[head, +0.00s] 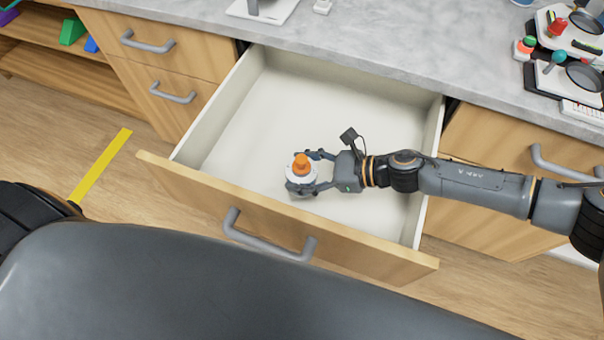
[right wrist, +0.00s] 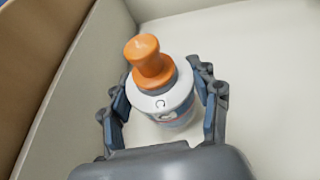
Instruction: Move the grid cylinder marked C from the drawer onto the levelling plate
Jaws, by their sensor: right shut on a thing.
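The grid cylinder marked C (head: 300,172) has a white body and an orange knob on top. It stands in the open drawer (head: 250,110), near the drawer's front panel. My right gripper (head: 312,172) reaches in from the right and is shut on the cylinder. In the right wrist view the cylinder (right wrist: 165,90) stands between both fingers, with a dark letter C on its white collar. Its lower part is partly hidden by the gripper, and I cannot tell whether it touches the drawer floor. My left gripper is not in view. I cannot make out the levelling plate for certain.
The grey marble counter (head: 400,50) runs above the drawer. The drawer walls surround my gripper. The rest of the drawer floor is bare.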

